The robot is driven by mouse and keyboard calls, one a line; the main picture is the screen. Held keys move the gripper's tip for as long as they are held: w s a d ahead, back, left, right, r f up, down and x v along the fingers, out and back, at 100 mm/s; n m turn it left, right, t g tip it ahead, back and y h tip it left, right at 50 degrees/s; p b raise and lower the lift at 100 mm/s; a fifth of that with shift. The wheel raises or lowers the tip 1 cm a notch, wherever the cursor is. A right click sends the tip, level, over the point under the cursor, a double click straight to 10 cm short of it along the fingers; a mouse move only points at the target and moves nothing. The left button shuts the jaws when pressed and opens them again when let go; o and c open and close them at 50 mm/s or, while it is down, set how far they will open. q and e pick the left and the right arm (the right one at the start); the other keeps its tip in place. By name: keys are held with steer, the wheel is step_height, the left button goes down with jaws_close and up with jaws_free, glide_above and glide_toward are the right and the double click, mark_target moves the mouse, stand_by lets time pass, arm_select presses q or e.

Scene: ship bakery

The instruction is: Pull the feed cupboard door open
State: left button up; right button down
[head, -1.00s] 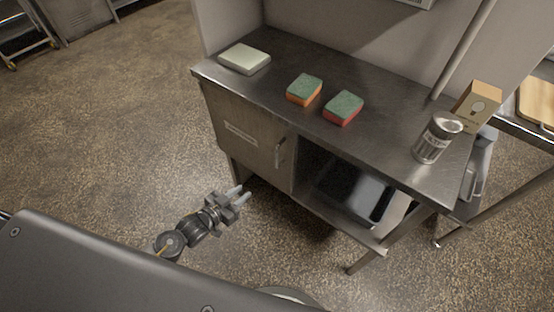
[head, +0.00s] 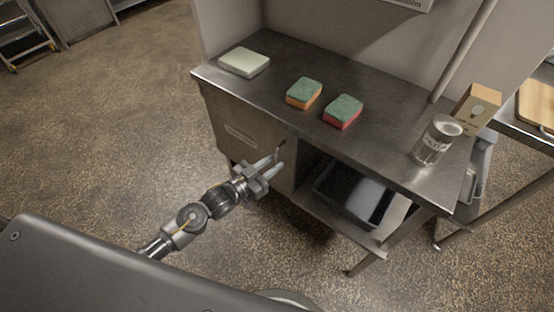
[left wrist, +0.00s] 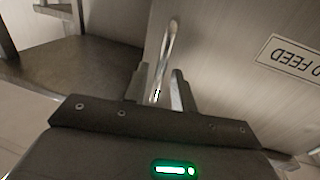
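The feed cupboard door (head: 228,118) is at the left of the steel counter's front and looks closed. Its label (left wrist: 290,56) reads "FEED", upside down in the left wrist view. The upright metal bar handle (head: 282,147) is near the door's right edge, and it also shows in the left wrist view (left wrist: 169,42). My left gripper (head: 277,161) is at the handle, its fingers apart. In the left wrist view, the lower part of the handle lies between the two fingertips (left wrist: 160,78). I cannot tell whether they touch it. My right gripper is not in view.
An open shelf with a dark tray (head: 352,190) is right of the door. The floor in front is clear.

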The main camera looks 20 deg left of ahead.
arm_select(q)
steer(key=shift+x, duration=1.2)
